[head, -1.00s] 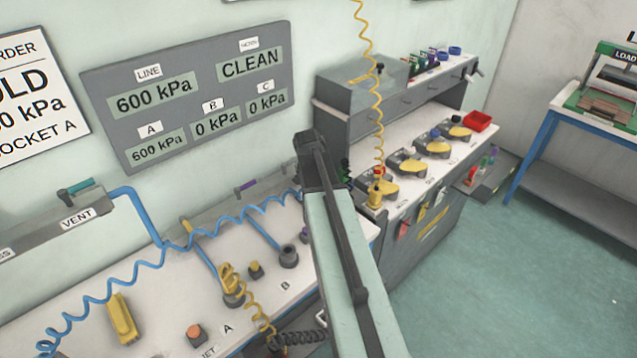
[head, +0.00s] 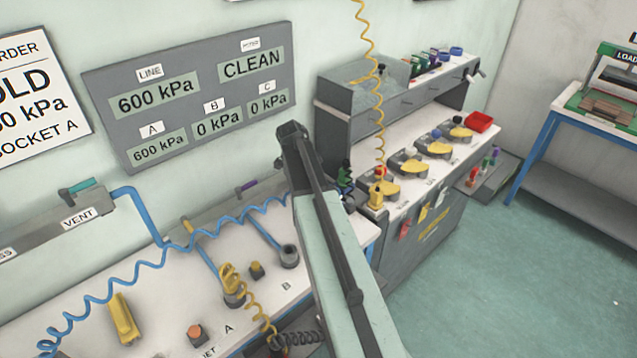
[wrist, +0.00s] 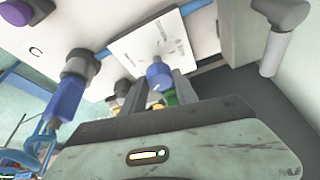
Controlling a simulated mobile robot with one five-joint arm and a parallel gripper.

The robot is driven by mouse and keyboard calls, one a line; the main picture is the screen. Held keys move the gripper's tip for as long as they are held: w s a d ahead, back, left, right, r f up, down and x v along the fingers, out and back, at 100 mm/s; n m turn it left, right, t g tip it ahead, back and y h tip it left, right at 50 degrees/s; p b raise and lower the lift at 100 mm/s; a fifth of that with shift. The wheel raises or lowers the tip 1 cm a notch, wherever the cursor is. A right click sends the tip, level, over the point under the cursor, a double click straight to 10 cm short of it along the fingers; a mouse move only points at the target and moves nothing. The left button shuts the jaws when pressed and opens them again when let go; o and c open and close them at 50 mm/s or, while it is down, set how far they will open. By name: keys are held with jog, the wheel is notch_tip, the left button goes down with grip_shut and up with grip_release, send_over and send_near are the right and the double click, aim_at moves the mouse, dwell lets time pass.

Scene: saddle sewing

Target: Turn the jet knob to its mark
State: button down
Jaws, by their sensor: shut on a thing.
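In the wrist view my gripper (wrist: 161,90) has its two grey fingers on either side of a blue knob (wrist: 159,74) and is shut on it. The knob stands in front of a white plate (wrist: 130,48) with small dark marks; I cannot read them or tell where the knob points. In the head view my arm reaches up from the bottom right, and my gripper and the held knob are hidden behind it. A partly cut-off label that seems to read JET (head: 208,352) lies near an orange button (head: 195,333) on the bench.
The wrist view shows a dark-collared blue fitting (wrist: 68,92) at left and a grey block with a rounded handle (wrist: 276,45) at right. In the head view a yellow coiled hose (head: 262,318) and several sockets stand on the white bench. The floor at right is clear.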

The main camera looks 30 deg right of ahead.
dwell(0.4)
jog(key=c, duration=0.9)
grip_release()
jog(key=shift+c, duration=0.2)
jog(key=p+v, duration=0.7)
jog(key=shift+r, duration=0.4)
jog(key=shift+w+a, duration=0.15)
jog(key=shift+a, duration=0.1)
